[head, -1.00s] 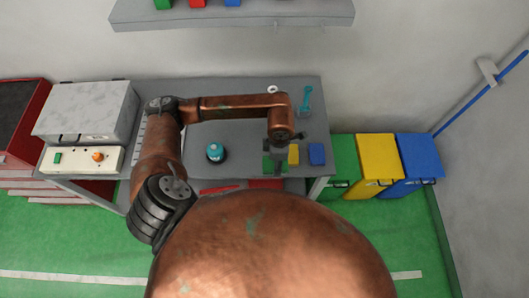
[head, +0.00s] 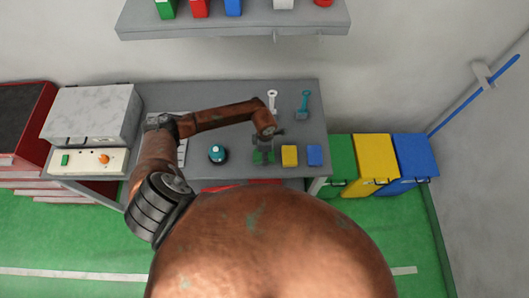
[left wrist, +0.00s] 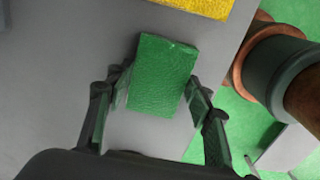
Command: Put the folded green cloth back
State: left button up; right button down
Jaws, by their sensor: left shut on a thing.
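My left gripper (head: 263,157) is shut on the folded green cloth (left wrist: 163,75), which sits between its two fingers in the left wrist view. In the head view the green cloth (head: 258,159) shows only in small patches around the fingers, over the front part of the grey workbench (head: 235,115). I cannot tell whether it touches the bench top. A folded yellow cloth (head: 290,156) and a folded blue cloth (head: 315,155) lie in a row to its right. The yellow cloth (left wrist: 203,5) also shows at the top of the left wrist view. My right gripper is not in view.
A teal-topped round object (head: 217,153) stands left of the gripper. A white wrench (head: 272,101) and a teal tool (head: 304,104) lie behind. A grey box with a control panel (head: 88,160) is at the left. Green, yellow and blue bins (head: 375,160) stand right of the bench.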

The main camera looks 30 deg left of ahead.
pick_arm(q)
jog(key=shift+f, duration=0.1)
jog(key=shift+f+b, duration=0.15)
jog(key=shift+b, duration=0.15)
jog(key=o, duration=1.1)
jog(key=shift+r+p, duration=0.35)
notch_tip(320, 180, up, 12)
jog(key=b, duration=0.3)
jog(key=shift+b, duration=0.3)
jog(key=shift+d+f, duration=0.1)
jog(key=shift+f, duration=0.05)
